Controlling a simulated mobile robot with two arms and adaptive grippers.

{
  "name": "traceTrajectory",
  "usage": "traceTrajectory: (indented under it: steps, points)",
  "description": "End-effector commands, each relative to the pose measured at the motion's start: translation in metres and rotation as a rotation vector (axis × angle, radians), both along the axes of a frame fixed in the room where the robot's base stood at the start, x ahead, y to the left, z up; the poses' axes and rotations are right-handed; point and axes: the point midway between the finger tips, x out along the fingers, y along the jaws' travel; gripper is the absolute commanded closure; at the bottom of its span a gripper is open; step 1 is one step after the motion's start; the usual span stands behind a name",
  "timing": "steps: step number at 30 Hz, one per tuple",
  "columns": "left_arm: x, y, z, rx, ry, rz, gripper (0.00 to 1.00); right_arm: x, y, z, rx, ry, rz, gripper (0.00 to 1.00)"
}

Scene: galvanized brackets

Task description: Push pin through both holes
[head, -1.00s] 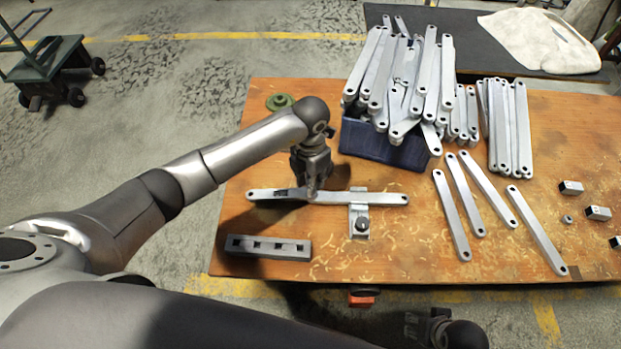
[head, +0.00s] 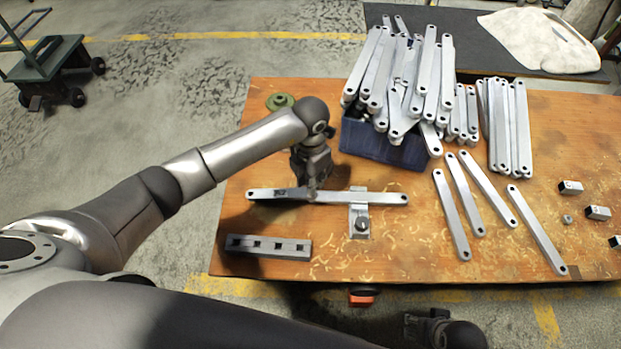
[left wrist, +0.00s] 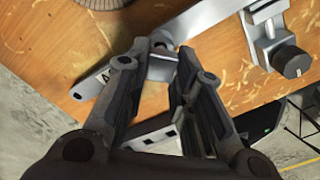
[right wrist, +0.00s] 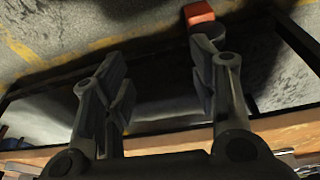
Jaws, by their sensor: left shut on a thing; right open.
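Two flat grey brackets lie nearly end to end on the wooden table, overlapping near my left gripper. The left bracket (head: 265,195), marked with a letter in the left wrist view (left wrist: 104,76), meets the right bracket (head: 385,199), which sits in a clamp (head: 359,212). My left gripper (head: 312,190) points down at the overlap. In the left wrist view its fingers (left wrist: 160,62) are closed on grey metal that appears to be the left bracket. A dark round spot shows at the joint; I cannot tell hole from pin. My right gripper (right wrist: 160,85) is open and empty, below the table's front edge.
A slotted grey block (head: 268,247) lies at the front left. A blue bin (head: 375,148) piled with brackets stands behind. Loose brackets (head: 452,215) and small blocks (head: 597,213) lie to the right. A red-orange part (head: 362,300) hangs under the front edge.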

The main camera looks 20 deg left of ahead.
Motion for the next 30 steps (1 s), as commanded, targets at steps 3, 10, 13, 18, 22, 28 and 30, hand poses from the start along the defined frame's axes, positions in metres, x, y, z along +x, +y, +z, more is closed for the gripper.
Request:
traceTrajectory:
  steps: [3, 10, 13, 18, 22, 28, 30]
  points:
    - [0.0, 0.0, 0.0, 0.0, 0.0, 0.0, 1.0, 0.001, 0.0, 0.0, 0.0, -0.002, 0.0, 0.47]
    - [0.0, 0.0, -0.003, 0.001, 0.0, 0.0, 1.0, 0.004, 0.001, 0.006, 0.002, -0.011, 0.0, 0.47]
    - [0.0, 0.0, -0.004, 0.001, 0.0, 0.0, 1.0, 0.006, 0.002, 0.011, 0.003, -0.019, 0.0, 0.47]
    - [0.0, 0.0, -0.006, 0.001, 0.0, 0.0, 1.0, 0.007, 0.001, 0.016, 0.003, -0.02, 0.001, 0.47]
    - [0.0, 0.0, -0.007, 0.001, 0.0, 0.0, 1.0, 0.006, 0.001, 0.019, 0.004, -0.023, -0.002, 0.47]
    - [0.0, 0.0, -0.009, 0.001, 0.0, 0.0, 1.0, 0.003, 0.0, 0.022, 0.002, -0.014, -0.004, 0.47]
    - [0.0, 0.0, -0.009, 0.001, 0.0, 0.0, 1.0, 0.004, 0.0, 0.025, 0.002, -0.019, -0.004, 0.47]
